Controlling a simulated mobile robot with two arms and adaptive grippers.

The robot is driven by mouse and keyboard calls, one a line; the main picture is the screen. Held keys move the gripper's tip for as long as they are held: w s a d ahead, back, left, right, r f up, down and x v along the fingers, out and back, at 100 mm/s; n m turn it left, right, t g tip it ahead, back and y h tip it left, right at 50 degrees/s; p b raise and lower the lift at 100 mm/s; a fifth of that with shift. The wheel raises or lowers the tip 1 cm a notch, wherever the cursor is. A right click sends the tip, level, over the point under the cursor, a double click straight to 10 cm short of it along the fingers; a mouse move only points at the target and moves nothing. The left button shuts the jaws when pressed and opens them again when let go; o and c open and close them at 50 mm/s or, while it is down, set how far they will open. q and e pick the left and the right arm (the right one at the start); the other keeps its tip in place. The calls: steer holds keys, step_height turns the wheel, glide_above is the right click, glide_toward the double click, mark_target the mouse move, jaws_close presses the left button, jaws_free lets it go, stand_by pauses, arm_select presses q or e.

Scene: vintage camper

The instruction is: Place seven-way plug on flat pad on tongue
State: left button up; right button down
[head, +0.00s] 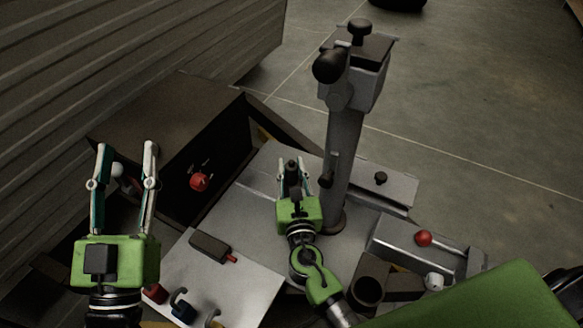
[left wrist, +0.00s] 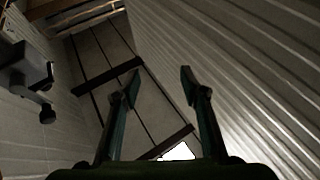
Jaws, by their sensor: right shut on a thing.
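My right gripper (head: 293,165) is shut on a small dark cylindrical thing (head: 291,167), which looks like the seven-way plug. It is over the grey flat pad (head: 257,181), just left of the upright jack post (head: 341,165). Whether the plug touches the pad I cannot tell; the gripper hides its lower part.
The dark box (head: 170,115) holds a red knob (head: 199,182). A light panel (head: 200,275) at the front carries a dark block (head: 211,247) and red and blue pieces. A red ball lever (head: 424,238) and a dark cup (head: 368,290) are at right. The ribbed camper wall (head: 120,50) borders the left.

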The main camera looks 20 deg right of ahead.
steer(key=c, duration=1.7)
jaws_free()
arm_select(q)
steer(key=shift+r, duration=0.1)
arm_select(e)
steer(key=shift+r, duration=0.15)
arm_select(q)
steer(key=f+g, duration=0.1)
steer(key=w+f, duration=0.1)
steer(key=f, duration=0.1)
steer(key=f+g+y+p, duration=0.1)
steer(key=f, duration=0.1)
steer(key=shift+w+a+g, duration=0.15)
steer(key=shift+w+g, duration=0.15)
arm_select(e)
steer(key=s, duration=0.4)
steer(key=s+a, duration=0.1)
steer(key=s, duration=0.3)
steer(key=s+a, duration=0.1)
steer(key=s, duration=0.2)
steer(key=shift+s+a, duration=0.2)
steer(key=shift+s, duration=0.2)
